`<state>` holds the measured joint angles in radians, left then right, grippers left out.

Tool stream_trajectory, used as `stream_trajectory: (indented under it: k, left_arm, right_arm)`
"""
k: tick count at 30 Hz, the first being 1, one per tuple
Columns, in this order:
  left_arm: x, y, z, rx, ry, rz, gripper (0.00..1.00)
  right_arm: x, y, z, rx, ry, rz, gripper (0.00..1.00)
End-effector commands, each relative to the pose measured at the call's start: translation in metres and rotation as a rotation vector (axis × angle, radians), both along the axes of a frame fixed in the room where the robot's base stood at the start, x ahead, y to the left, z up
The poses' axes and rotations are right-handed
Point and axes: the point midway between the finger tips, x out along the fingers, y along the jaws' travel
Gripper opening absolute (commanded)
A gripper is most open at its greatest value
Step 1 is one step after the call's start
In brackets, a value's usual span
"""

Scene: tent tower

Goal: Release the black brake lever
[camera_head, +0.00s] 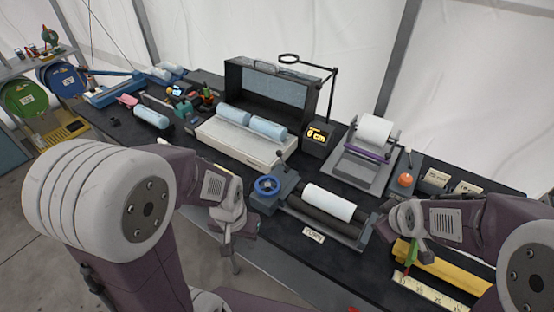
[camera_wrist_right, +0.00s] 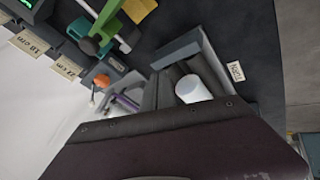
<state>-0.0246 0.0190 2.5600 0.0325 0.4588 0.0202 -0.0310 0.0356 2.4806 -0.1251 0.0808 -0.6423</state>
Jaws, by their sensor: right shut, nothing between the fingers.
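A thin dark lever (camera_head: 282,157) with a dark knob stands on the grey block behind the blue handwheel (camera_head: 267,185), at the left end of the roller stand. Another thin dark-topped lever (camera_head: 408,157) rises beside an orange ball knob (camera_head: 405,180); I cannot tell which one is the brake lever. My left gripper (camera_head: 232,257) hangs in front of the handwheel, apart from both levers; its jaws are too unclear to judge. My right gripper (camera_head: 384,232) is shut and empty near the right end of the roller stand. Its fingers do not show in the right wrist view.
The roller stand (camera_head: 320,227) holds a white roll (camera_head: 329,202), also in the wrist view (camera_wrist_right: 193,89). A second roll stand (camera_head: 360,175) is behind it.

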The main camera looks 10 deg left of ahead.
Motion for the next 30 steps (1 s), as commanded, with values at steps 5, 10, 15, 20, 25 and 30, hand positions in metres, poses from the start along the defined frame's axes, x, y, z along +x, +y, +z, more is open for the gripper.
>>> stream_trajectory:
  k: [5, 10, 15, 20, 25, 30]
  left_arm:
    - [0.0, 0.0, -0.024, 0.0, 0.0, 0.0, 0.36]
    - [0.0, 0.0, -0.065, 0.0, 0.0, 0.0, 0.36]
    - [0.0, 0.0, -0.09, 0.0, 0.0, 0.0, 0.36]
    - [0.0, 0.0, -0.094, 0.0, 0.0, 0.0, 0.36]
    - [0.0, 0.0, -0.092, 0.0, 0.0, 0.0, 0.36]
    - [0.0, 0.0, -0.092, 0.0, 0.0, 0.0, 0.36]
  right_arm:
    - [0.085, 0.051, 0.035, -0.288, -0.363, 0.536, 0.0]
    - [0.128, 0.177, 0.058, -0.568, -0.801, 1.077, 0.0]
    - [0.113, 0.255, 0.028, -0.544, -0.9, 1.259, 0.0]
    - [0.101, 0.273, 0.015, -0.521, -0.896, 1.302, 0.0]
    - [0.101, 0.274, 0.016, -0.519, -0.896, 1.302, 0.0]
    - [0.102, 0.275, 0.016, -0.519, -0.893, 1.301, 0.0]
